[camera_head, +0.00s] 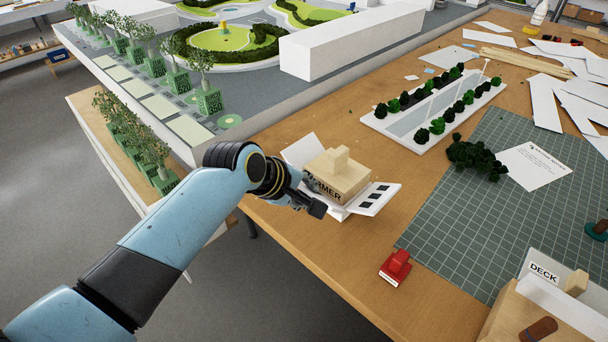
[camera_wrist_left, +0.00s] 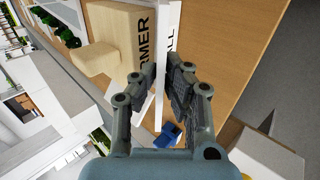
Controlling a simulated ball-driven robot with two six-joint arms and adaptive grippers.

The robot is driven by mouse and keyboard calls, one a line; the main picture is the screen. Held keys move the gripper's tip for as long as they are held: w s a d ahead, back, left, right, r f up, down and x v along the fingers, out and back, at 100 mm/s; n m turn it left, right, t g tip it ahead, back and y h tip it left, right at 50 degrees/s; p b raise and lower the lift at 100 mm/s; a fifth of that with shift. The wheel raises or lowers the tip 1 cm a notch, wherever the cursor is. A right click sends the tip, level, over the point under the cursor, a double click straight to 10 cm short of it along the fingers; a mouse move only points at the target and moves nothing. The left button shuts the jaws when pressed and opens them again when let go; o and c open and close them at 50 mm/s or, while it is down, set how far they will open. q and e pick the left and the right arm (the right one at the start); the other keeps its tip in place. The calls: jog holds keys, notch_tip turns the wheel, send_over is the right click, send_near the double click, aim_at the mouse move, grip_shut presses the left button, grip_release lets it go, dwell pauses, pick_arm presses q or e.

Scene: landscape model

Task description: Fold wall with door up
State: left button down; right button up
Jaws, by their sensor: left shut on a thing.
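A wooden block marked FORMER (camera_head: 338,173) stands on the table among white card wall panels. A panel with dark square openings (camera_head: 374,198) leans outward at its right, and a plain white panel (camera_head: 302,150) leans outward at its back left. My left gripper (camera_head: 318,203) is at the block's front left side. In the wrist view, my left gripper (camera_wrist_left: 168,82) is shut on a thin white wall panel (camera_wrist_left: 172,35) whose lettering ends in "ALL", beside the block (camera_wrist_left: 112,50). The panel's door cannot be made out; the fingers cover part of the panel. My right gripper is not in view.
A red stamp-like object (camera_head: 396,266) stands in front. A planted strip model (camera_head: 425,112) and a large landscape model (camera_head: 240,95) lie behind. Bare table surrounds the block's front.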

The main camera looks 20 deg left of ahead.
pick_arm(q)
jog(key=g+p, duration=0.1)
jog(key=p, duration=0.1)
jog(key=w+r+g+p, duration=0.1)
jog(key=p, duration=0.1)
jog(key=shift+w+d+r+y, duration=0.15)
jog(key=shift+d+r+y, duration=0.05)
jog(key=shift+r+y, duration=0.1)
jog(key=shift+w+d+f+g+y+p, duration=0.1)
jog(key=shift+w+g+y+p, duration=0.2)
jog(key=shift+g+p, duration=0.4)
jog(key=shift+w, duration=0.1)
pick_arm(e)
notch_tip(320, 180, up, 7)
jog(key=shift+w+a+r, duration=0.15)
pick_arm(q)
jog(key=shift+f+g+p, duration=0.1)
jog(key=shift+g+p, duration=0.2)
jog(key=c, duration=1.4)
grip_release()
jog(key=shift+c, duration=0.2)
